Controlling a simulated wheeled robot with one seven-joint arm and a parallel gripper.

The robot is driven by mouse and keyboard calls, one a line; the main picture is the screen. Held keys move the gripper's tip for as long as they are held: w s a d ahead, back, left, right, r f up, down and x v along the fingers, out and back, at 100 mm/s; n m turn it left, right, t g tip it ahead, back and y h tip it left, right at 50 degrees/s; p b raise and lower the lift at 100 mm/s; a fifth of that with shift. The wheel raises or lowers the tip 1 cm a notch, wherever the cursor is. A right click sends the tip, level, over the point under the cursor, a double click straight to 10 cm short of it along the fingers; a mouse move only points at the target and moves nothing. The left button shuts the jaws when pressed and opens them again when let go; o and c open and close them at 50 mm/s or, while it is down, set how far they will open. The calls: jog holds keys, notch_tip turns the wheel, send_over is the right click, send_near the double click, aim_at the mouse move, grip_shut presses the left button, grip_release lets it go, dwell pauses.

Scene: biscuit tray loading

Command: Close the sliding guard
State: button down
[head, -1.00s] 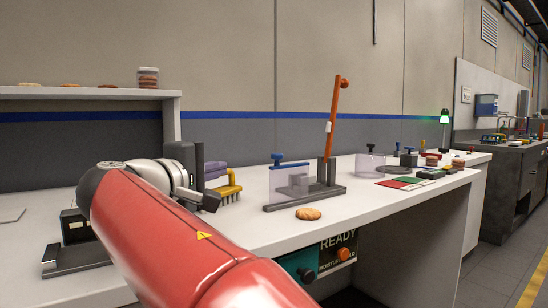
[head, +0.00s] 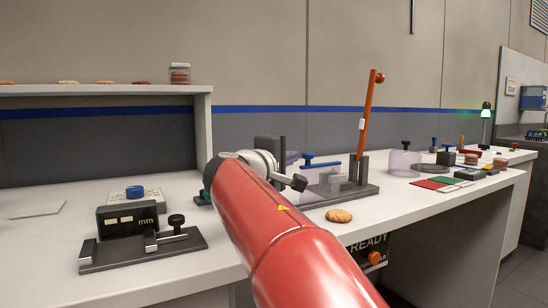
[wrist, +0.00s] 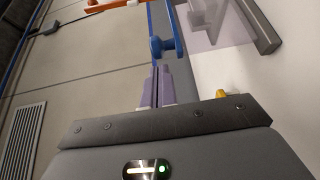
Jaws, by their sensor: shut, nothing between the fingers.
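The sliding guard is a clear panel (head: 338,162) with a blue top edge and a blue knob (head: 308,155). It stands on a dark grey base (head: 352,193), towards its left end. A tall orange lever (head: 366,112) leans slightly from upright at the base's right part. My gripper (head: 291,158) is just left of the blue knob, its palm partly hidden by my red arm. In the wrist view, my gripper's lavender fingers (wrist: 160,88) are together and empty. They point at the blue knob (wrist: 166,47), with a small gap. The clear panel (wrist: 205,25) shows beyond.
A biscuit (head: 339,215) lies on the white bench in front of the base. A dark gauge marked mm (head: 128,218) stands at left. A clear cylinder (head: 405,163) and coloured mats (head: 430,184) are at right. A shelf (head: 100,90) with biscuits is behind.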

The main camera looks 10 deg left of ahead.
aim_at(333, 163)
jog(key=shift+d, duration=0.35)
jog(key=w+d, duration=0.2)
jog(key=d, duration=0.1)
jog(key=w+d, duration=0.2)
jog(key=d, duration=0.1)
jog(key=w+d, duration=0.3)
jog(key=d, duration=0.1)
jog(key=shift+s+a, duration=0.1)
